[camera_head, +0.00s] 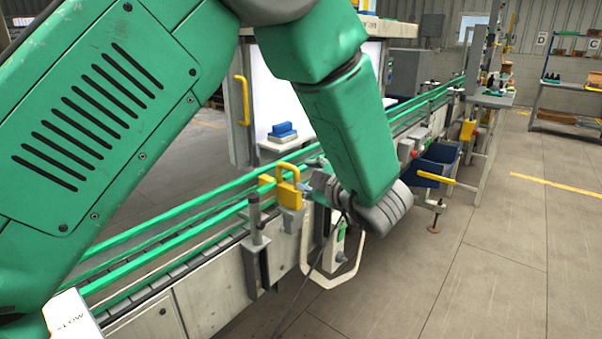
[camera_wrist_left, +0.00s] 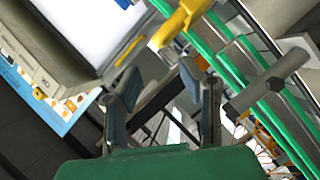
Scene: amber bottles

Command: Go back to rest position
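My left arm comes in from the left in the head view, bends at the top and hangs down over the conveyor's front side. Its grey wrist (camera_head: 383,212) is beside the conveyor's front edge, and the gripper is mostly hidden behind it. In the left wrist view my left gripper (camera_wrist_left: 158,82) is open, its two dark fingers apart with nothing held between them. My right gripper is in neither view.
A conveyor with green rails (camera_head: 185,214) runs from lower left to upper right. A yellow clamp (camera_head: 289,190) is close to my left wrist; yellow also shows in the wrist view (camera_wrist_left: 180,22). A blue bin (camera_head: 438,165) hangs further along. The floor at right is clear.

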